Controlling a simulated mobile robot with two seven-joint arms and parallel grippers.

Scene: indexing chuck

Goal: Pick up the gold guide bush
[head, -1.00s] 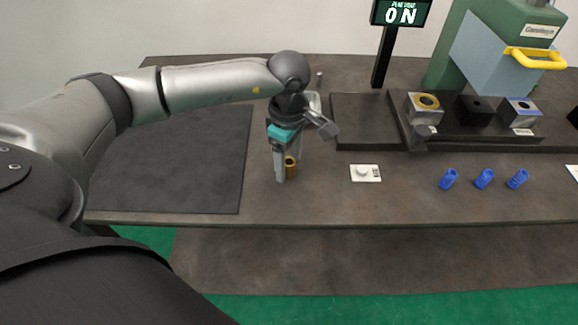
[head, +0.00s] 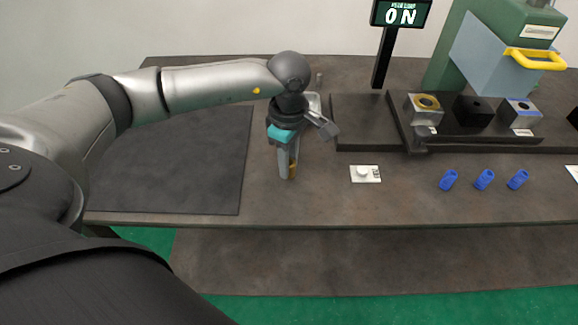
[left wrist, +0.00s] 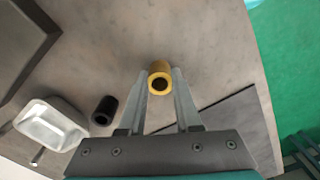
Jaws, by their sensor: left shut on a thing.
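The gold guide bush (left wrist: 160,77) is a short hollow cylinder between my left gripper's fingertips in the left wrist view. In the head view only a sliver of the gold guide bush (head: 293,170) shows beside the fingers. My left gripper (head: 288,174) points down at the table, left of the white button plate, and is shut on the bush. It also shows in the left wrist view (left wrist: 160,84), with a finger on each side of the bush. I cannot tell whether the bush touches the table. My right gripper is in no view.
A black bush (left wrist: 104,110) and a metal tray (left wrist: 50,124) lie near the gripper. A dark mat (head: 180,160) is at left. A white button plate (head: 365,174), several blue bushes (head: 484,180) and a fixture with blocks (head: 473,110) are at right.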

